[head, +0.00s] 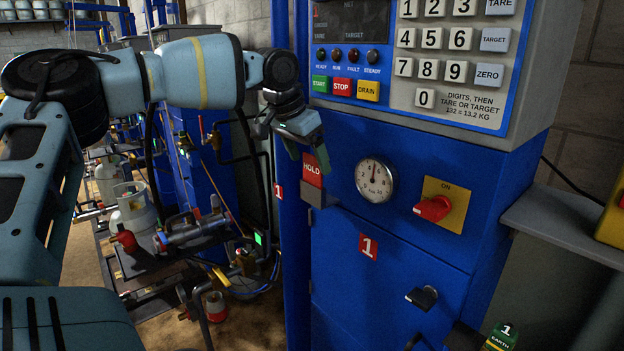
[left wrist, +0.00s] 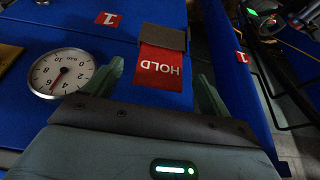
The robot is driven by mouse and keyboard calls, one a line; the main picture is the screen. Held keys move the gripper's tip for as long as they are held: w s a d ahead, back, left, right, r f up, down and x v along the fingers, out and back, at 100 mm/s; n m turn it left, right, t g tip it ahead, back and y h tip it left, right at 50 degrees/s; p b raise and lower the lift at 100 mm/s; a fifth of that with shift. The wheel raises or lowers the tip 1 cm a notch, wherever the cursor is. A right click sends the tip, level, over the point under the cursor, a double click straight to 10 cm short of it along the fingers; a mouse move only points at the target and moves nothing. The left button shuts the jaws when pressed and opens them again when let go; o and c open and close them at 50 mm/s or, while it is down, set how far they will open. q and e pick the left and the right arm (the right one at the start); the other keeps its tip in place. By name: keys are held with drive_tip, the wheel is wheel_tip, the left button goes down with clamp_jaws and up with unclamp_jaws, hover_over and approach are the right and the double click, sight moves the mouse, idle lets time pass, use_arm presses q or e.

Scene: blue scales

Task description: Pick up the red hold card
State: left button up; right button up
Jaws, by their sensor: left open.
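The red hold card (head: 312,170), with "HOLD" in white, stands upright in a small grey holder (head: 318,194) on the front of the blue cabinet. In the left wrist view the card (left wrist: 160,68) appears upside down, with its holder (left wrist: 163,37) above it. My left gripper (head: 308,155) is open and close to the card. In the left wrist view its two fingers (left wrist: 160,78) stand on either side of the card, with a gap on each side. The head view does not show whether they touch it. My right gripper is not in view.
The cabinet front has a round dial (head: 376,180), a red knob on a yellow plate (head: 433,208) and a black handle (head: 422,298). A keypad panel (head: 440,60) is above. A grey shelf (head: 560,225) juts out at right. Hoses and gas cylinders (head: 132,205) crowd the left.

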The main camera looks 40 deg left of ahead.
sight(311, 167)
use_arm(q)
drive_tip(key=shift+x, duration=1.9)
drive_tip(key=shift+c, duration=0.4)
drive_tip(key=c, duration=1)
